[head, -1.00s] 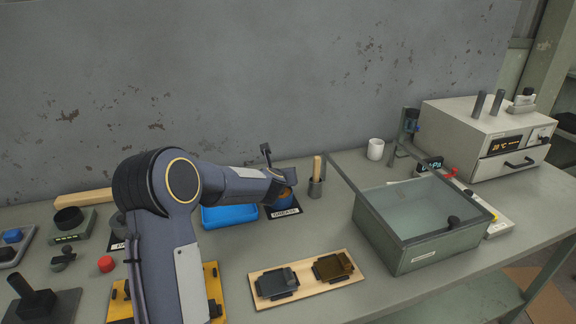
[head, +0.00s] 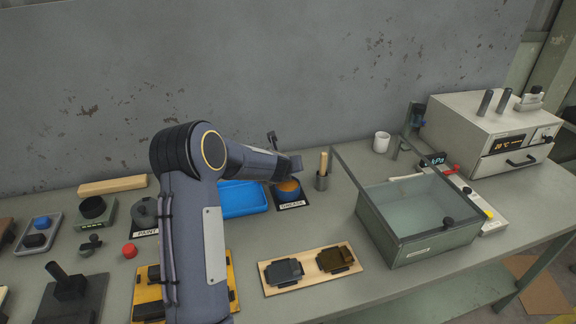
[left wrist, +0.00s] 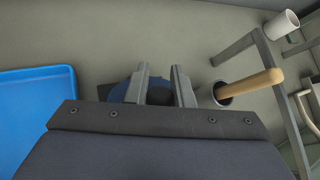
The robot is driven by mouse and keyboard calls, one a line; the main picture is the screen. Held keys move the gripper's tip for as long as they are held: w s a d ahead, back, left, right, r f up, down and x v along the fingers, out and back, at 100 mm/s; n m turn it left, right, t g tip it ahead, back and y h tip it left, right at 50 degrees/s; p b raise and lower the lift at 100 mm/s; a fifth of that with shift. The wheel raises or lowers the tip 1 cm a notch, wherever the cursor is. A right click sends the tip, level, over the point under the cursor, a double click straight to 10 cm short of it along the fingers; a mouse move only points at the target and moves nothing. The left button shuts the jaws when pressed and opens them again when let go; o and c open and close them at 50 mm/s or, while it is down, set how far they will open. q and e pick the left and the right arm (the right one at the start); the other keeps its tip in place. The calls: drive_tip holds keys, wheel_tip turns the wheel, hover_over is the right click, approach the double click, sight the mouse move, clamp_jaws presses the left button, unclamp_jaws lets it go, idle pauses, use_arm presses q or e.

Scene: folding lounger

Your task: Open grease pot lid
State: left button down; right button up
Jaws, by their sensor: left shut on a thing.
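The blue grease pot (head: 286,196) stands on a dark pad with a GREASE label, beside the blue tray. Orange grease (head: 289,185) shows in its top, just below my left gripper. In the left wrist view, my left gripper (left wrist: 161,75) is shut on a dark part (left wrist: 160,91) between its fingers, which I take to be the lid's knob. A dark blue round edge (left wrist: 119,93) shows beside the left finger; I cannot tell whether it is lid or pot. The lid's outline is mostly hidden by the gripper. My right gripper is not in view.
The blue tray (head: 243,200) is close on the left. A cup holding a wooden handle (head: 323,163) stands close on the right, with a glass-walled tank (head: 415,250) beyond. A wooden board with two blocks (head: 312,279) lies in front. A grey paint pot (head: 144,211) is farther left.

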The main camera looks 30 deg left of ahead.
use_arm(q)
drive_tip(key=c, duration=1.3)
unclamp_jaws()
drive_tip(key=v, duration=0.7)
drive_tip(key=shift+s+d+r, duration=0.15)
drive_tip(key=shift+s+r, duration=0.05)
drive_tip(key=shift+s, duration=0.1)
drive_tip(key=shift+r, duration=0.1)
drive_tip(key=s+d+r+m+t+h, duration=0.1)
drive_tip(key=s+d+r+m+h, duration=0.2)
drive_tip(key=s+d+r+m, duration=0.45)
drive_tip(key=s+d+r+m+h, duration=0.4)
drive_tip(key=d+m, duration=0.4)
drive_tip(key=m, duration=0.5)
drive_tip(key=s+d+f+m+g, duration=0.1)
drive_tip(key=s+d+f+m, duration=0.1)
drive_tip(key=s+m, duration=0.5)
drive_tip(key=s+d+f+m+g, duration=0.2)
drive_tip(key=s+f+m, duration=0.1)
drive_tip(key=s+m, duration=0.4)
drive_tip(key=s+d+f+m+g, duration=0.2)
drive_tip(key=s+m, duration=0.5)
drive_tip(key=s, duration=0.2)
drive_tip(key=shift+s+d+f+m+h, duration=0.25)
drive_tip(key=shift+d+f+m+h, duration=0.05)
drive_tip(key=shift+d+f+m, duration=0.05)
